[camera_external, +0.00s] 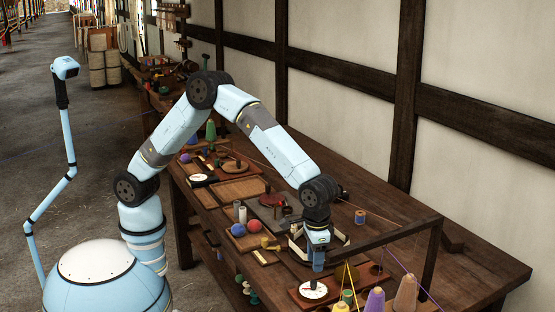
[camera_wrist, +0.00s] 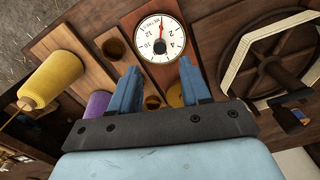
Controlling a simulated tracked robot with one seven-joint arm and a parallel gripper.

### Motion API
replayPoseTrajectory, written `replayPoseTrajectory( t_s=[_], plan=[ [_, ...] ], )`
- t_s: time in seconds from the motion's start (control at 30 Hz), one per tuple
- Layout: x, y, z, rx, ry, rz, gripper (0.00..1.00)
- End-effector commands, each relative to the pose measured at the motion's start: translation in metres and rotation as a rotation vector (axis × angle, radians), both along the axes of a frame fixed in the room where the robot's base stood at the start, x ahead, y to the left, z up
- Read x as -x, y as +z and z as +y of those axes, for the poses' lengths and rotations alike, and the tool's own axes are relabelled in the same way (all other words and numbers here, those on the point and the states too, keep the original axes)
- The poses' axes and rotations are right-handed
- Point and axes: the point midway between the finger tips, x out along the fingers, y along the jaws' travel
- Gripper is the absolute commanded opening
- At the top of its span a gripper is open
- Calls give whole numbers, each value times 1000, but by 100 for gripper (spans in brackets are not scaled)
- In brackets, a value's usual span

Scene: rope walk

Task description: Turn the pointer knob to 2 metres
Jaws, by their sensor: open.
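The white dial (camera_wrist: 152,54) shows at the top middle of the wrist view, with a dark pointer knob (camera_wrist: 160,44) at its centre and a red pointer directed toward the top. The dial also shows in the external view (camera_external: 313,291) on a wooden board near the bench's front end. My gripper (camera_wrist: 160,80) is open and empty, its two blue fingers spread apart below the dial in the wrist view. In the external view my gripper (camera_external: 318,268) hangs just above and behind the dial.
A yellow cone (camera_wrist: 57,78) and a purple spool (camera_wrist: 97,104) are left of the fingers. A wheel-like frame (camera_wrist: 275,60) is to the right. In the external view, cones (camera_external: 405,294) stand right of the dial.

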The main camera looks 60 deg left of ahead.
Motion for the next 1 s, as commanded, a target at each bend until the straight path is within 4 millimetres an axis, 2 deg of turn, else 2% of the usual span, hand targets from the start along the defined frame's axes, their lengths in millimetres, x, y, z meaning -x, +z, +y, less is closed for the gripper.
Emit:
replayPoseTrajectory(
  t_s=[0.2, 0.4, 0.6, 0.87, 1.0],
  plan=[
    [0, -39, 1, -3, 1, 2, 47],
    [0, -63, 0, -1, 0, 1, 47],
    [0, -72, 0, 0, 1, 1, 47],
    [0, -73, 0, 0, 0, 1, 47],
    [0, -73, 0, 0, 0, 1, 35]
  ],
)
